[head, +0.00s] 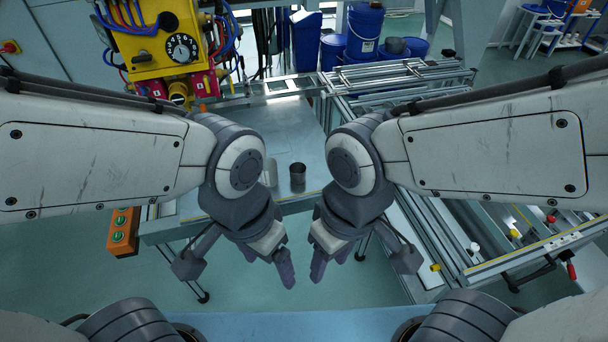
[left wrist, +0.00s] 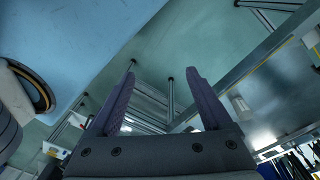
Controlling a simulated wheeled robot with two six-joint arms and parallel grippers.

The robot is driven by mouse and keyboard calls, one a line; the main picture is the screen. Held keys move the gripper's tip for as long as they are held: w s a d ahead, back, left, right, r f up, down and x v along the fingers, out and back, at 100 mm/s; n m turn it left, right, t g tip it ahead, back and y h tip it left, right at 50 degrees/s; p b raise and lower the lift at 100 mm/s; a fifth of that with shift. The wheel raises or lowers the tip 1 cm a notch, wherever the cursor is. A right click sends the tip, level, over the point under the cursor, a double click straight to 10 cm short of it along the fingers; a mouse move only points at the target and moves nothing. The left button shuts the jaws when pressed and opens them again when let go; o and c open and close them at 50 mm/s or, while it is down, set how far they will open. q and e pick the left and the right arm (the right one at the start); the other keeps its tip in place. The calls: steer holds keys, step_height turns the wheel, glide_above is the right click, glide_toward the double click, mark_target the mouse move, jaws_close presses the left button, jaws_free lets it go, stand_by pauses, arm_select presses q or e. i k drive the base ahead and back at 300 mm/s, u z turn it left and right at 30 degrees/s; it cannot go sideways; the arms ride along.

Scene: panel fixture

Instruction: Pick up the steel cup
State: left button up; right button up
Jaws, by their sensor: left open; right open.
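A dark grey metal cup (head: 298,174) stands upright on the grey table (head: 300,130), between my two wrists in the head view. A paler grey cylinder (head: 270,173) is just left of it, partly hidden by my left wrist. My left gripper (head: 276,262) is open and empty, in front of the table's near edge and apart from both. Its two fingers are spread in the left wrist view (left wrist: 161,78), with nothing between them. My right gripper (head: 330,262) is open and empty beside it, also in front of the table edge.
A yellow control box (head: 150,42) with a dial and cables is at the back left. An orange button box (head: 122,232) is at the table's left side. A metal rail frame (head: 490,235) runs along the right. The tabletop around the cup is mostly clear.

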mark_target(298, 170)
steer(key=u, duration=0.55)
steer(key=k, duration=0.65)
steer(key=u, duration=0.9)
steer(key=i, duration=1.4)
steer(key=z, duration=1.15)
steer(key=i, duration=0.45)
steer(key=z, duration=0.5)
